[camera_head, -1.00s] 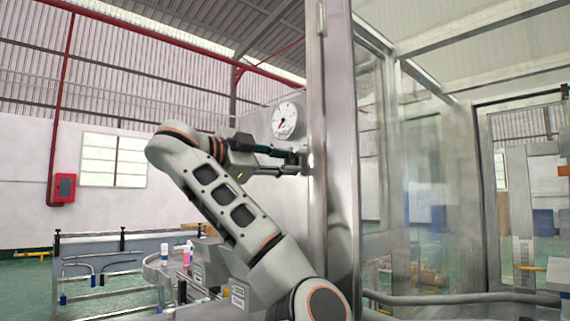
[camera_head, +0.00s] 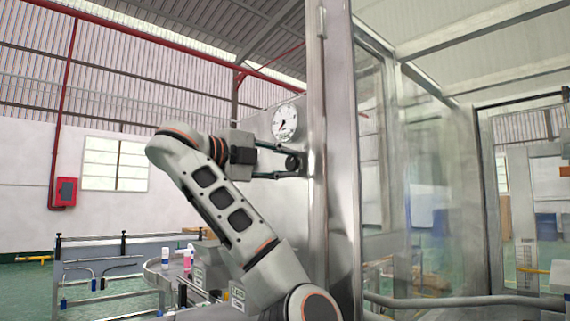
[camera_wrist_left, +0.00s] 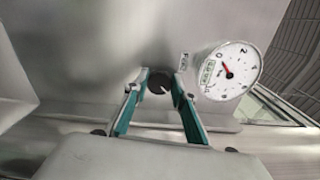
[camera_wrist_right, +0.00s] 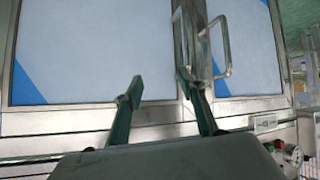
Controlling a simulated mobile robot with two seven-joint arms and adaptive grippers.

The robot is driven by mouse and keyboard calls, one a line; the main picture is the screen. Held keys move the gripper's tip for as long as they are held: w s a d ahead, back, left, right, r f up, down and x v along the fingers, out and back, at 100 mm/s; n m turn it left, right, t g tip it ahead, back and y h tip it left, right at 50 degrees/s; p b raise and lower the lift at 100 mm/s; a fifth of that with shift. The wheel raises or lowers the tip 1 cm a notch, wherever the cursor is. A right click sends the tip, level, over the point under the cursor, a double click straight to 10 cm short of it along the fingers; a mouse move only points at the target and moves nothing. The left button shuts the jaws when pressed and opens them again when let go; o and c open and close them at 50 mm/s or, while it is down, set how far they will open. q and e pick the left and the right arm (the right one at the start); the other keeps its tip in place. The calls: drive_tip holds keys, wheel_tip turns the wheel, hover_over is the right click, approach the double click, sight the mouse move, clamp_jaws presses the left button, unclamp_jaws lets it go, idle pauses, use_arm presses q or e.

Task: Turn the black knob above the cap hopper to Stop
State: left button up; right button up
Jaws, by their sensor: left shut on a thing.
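The black knob (camera_head: 292,162) is on the metal panel below a round white dial gauge (camera_head: 284,123) in the head view. In the left wrist view the knob (camera_wrist_left: 159,83) has a pale slanted mark, but its setting cannot be read. My left gripper (camera_head: 290,162) reaches the panel from the left, and its teal fingers (camera_wrist_left: 160,85) are shut on the knob's two sides. My right gripper (camera_wrist_right: 160,87) is open and empty in the right wrist view, outside the head view. I cannot identify the cap hopper.
A small label (camera_wrist_left: 184,62) sits beside the knob, next to the gauge. A metal post (camera_head: 335,150) stands just right of the knob, with glass panels beyond. A metal door handle (camera_wrist_right: 222,55) is close to my right gripper's right finger; contact is unclear.

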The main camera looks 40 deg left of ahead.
use_arm(q)
drive_tip(key=shift+r, duration=0.15)
idle(0.3)
drive_tip(key=o, duration=0.9)
drive_tip(key=shift+o, duration=0.9)
drive_tip(key=shift+w, duration=0.1)
